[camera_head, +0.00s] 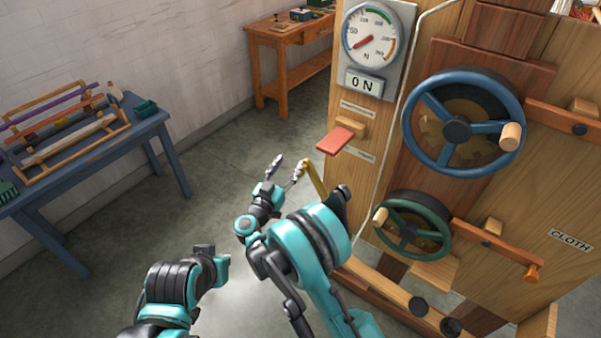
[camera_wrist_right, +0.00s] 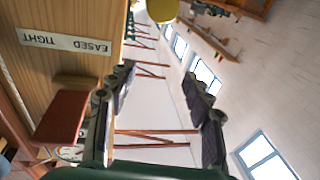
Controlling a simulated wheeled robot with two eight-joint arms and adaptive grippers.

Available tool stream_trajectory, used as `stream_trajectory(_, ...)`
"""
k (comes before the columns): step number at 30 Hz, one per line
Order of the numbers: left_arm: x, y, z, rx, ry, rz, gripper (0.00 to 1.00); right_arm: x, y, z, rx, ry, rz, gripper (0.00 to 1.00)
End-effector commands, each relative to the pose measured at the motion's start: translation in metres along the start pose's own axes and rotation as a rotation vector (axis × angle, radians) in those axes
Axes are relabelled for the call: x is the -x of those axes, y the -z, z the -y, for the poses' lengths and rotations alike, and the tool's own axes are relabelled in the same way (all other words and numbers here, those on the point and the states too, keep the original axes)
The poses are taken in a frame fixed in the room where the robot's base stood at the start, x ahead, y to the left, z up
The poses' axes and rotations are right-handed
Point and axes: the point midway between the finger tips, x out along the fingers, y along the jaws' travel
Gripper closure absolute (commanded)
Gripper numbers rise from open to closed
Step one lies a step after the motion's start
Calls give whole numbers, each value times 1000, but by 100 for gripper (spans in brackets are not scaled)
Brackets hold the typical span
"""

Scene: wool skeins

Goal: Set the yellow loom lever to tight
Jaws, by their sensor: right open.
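The yellow lever (camera_head: 317,182) sticks out from the left edge of the wooden loom frame, low down, partly hidden by my right arm. In the right wrist view its round yellow end (camera_wrist_right: 162,10) shows at the top edge, beyond the fingertips. My right gripper (camera_head: 286,166) is open with nothing between its fingers; the fingers also show in the right wrist view (camera_wrist_right: 158,77). In the head view one fingertip overlaps the lever's upper end; I cannot tell whether they touch. A label reading EASED and TIGHT (camera_wrist_right: 65,41) appears upside down in the wrist view.
A red paddle (camera_head: 335,140) on a wooden block juts out above the lever, also close to my fingers in the wrist view (camera_wrist_right: 60,117). A gauge (camera_head: 369,36), a blue handwheel (camera_head: 463,72) and a green handwheel (camera_head: 385,236) are on the loom. Floor left of my gripper is clear.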

Motion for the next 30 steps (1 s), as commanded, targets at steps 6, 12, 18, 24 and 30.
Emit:
stream_trajectory(6, -2, -1, 0, 0, 0, 0, 100, 22, -64, -4, 60, -90, 92, 49)
stream_trajectory(12, -8, -5, 0, 0, 0, 0, 100, 2, -71, -9, 66, -100, 99, 49)
stream_trajectory(18, -15, -11, 0, 0, 0, 0, 100, -32, -74, -12, 65, -100, 98, 49)
stream_trajectory(24, -19, -13, 0, 0, 0, 0, 100, -51, -74, -13, 64, -97, 97, 49)
stream_trajectory(30, -18, -13, 0, 0, 0, 0, 100, -54, -73, -13, 64, -96, 97, 49)
